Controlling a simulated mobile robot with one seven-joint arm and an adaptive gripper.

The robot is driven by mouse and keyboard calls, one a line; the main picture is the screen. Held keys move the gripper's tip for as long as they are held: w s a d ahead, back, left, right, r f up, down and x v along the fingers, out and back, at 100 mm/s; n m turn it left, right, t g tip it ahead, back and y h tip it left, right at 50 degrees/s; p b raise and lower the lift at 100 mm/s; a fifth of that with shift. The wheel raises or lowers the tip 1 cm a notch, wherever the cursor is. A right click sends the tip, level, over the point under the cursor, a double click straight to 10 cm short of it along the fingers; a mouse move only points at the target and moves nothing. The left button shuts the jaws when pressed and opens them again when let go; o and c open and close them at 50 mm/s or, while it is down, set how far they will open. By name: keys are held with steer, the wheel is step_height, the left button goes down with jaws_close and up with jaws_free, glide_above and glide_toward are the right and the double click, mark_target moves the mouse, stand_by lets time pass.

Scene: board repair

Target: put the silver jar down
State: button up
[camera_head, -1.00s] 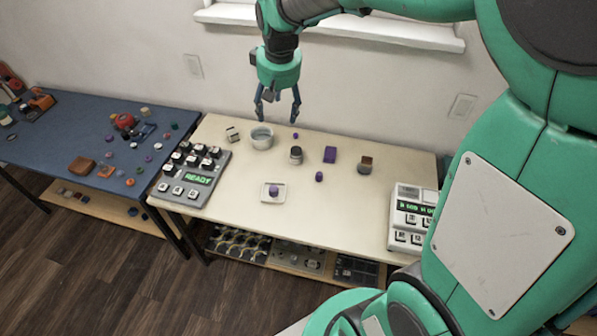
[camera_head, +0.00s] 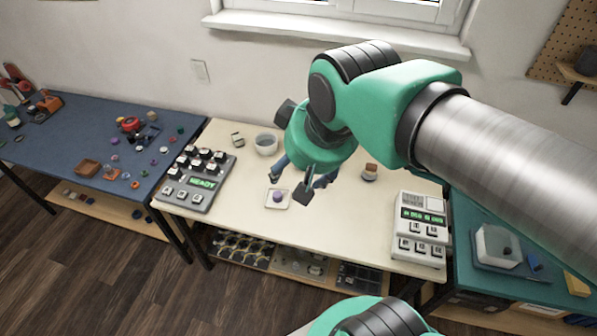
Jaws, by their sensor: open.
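My gripper (camera_head: 302,182) is open above the middle of the cream table (camera_head: 250,235), with its fingers pointing down. Nothing shows between its fingers. No jar that I can clearly call silver is in sight. The small silver-grey jar seen earlier in the middle of the table is hidden behind my gripper and wrist. A small grey jar with a brown upper part (camera_head: 370,171) stands upright to the right of my gripper, apart from it. A white square dish (camera_head: 284,205) with a purple piece (camera_head: 278,197) on it lies just left of and below the fingers.
A grey button panel (camera_head: 193,184) reading READY stands at the table's left, with a pale bowl (camera_head: 266,144) behind. A white keyed device (camera_head: 420,228) stands at the right. The table's front middle is clear. A blue table (camera_head: 65,150) holds several small parts.

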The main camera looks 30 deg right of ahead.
steer(key=shift+s+a+f, duration=0.15)
steer(key=shift+s, duration=0.6)
steer(key=shift+s+a+f, duration=0.15)
steer(key=shift+s, duration=0.55)
